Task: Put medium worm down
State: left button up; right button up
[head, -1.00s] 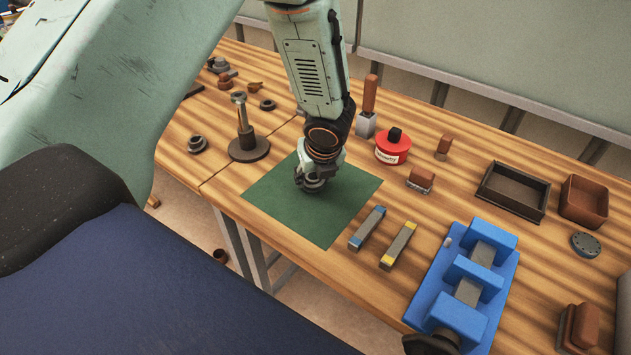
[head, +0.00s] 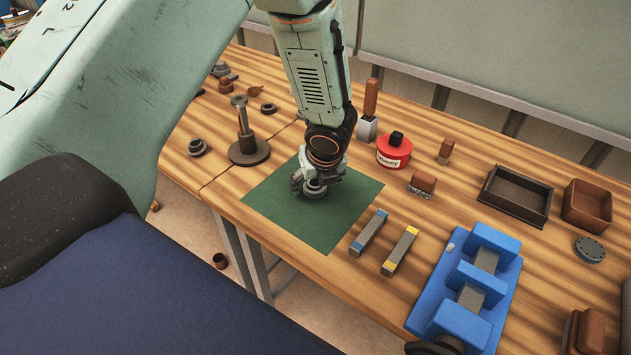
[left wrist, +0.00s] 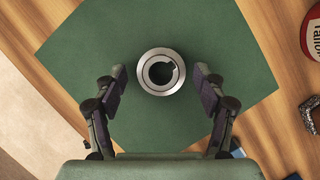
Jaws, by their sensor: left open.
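The medium worm, a grey metal ring with a keyed bore, sits on the green mat (head: 290,215); in the left wrist view the worm (left wrist: 161,72) shows its round end face up, on the mat (left wrist: 75,60). In the head view the worm (head: 315,190) is partly hidden under my left gripper (head: 312,184). That gripper is open; in the left wrist view its two fingers (left wrist: 160,78) stand on either side of the worm with a visible gap on each side. My right gripper does not show.
Right of the mat lie a blue-marked bar (head: 369,234) and a yellow-marked bar (head: 400,251). A red tin (head: 393,153) is behind, and a spindle on a round base (head: 248,150) is at left. The mat around the worm is clear.

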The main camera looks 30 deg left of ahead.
pick_arm(q)
jog(key=shift+s+d+r+p, duration=0.1)
jog(key=shift+r+p, duration=0.2)
jog(key=shift+r, duration=0.2)
jog(key=p+v, duration=0.4)
jog(key=v, duration=0.7)
jog(key=shift+s+r+p, duration=0.15)
jog(key=shift+s+p, duration=0.05)
jog(key=shift+p, duration=0.2)
